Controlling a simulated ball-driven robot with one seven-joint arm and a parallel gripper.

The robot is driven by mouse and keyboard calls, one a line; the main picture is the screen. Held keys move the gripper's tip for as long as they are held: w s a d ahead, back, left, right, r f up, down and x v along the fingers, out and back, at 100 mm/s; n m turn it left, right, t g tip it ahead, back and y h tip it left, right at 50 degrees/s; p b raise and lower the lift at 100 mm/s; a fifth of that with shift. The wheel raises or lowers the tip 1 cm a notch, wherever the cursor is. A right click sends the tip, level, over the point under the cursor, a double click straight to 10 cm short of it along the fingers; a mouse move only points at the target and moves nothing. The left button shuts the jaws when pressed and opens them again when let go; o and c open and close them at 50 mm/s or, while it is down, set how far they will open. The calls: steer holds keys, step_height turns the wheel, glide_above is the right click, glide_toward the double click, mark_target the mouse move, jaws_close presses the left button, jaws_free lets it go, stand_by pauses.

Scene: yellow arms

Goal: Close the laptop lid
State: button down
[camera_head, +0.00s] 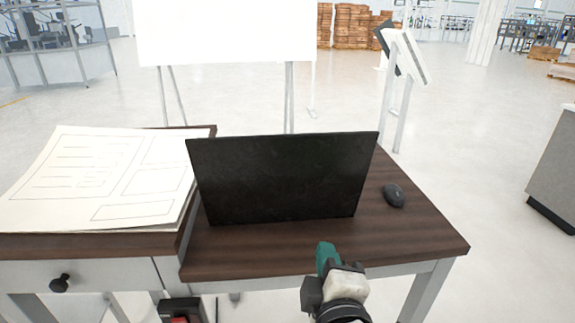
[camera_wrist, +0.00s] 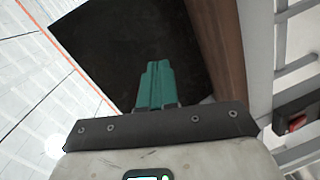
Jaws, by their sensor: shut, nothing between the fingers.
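The laptop (camera_head: 283,180) stands open on the dark wooden desk in the head view. Its black lid is upright, and no keyboard shows on the near side, so the base is hidden behind the lid. My gripper (camera_head: 326,250) is at the desk's near edge, in front of the lid and a little right of its middle. In the wrist view the teal fingers of my gripper (camera_wrist: 156,68) are together and empty. The black lid (camera_wrist: 125,45) fills the area beyond them. I cannot tell the exact gap between fingertips and lid.
A black mouse (camera_head: 394,195) lies right of the laptop on the desk (camera_head: 425,225). Large paper sheets (camera_head: 95,178) lie on the left surface. A whiteboard (camera_head: 225,30) and a slanted stand (camera_head: 402,60) are behind. The desk front before the lid is clear.

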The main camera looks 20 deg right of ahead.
steer(key=a+r+n+t, duration=0.4)
steer(key=a+r, duration=0.1)
steer(key=r, duration=0.4)
steer(key=p, duration=0.1)
glide_toward(286, 144)
steer(key=x, duration=0.7)
steer(key=shift+f, duration=0.1)
steer(key=shift+p, duration=0.35)
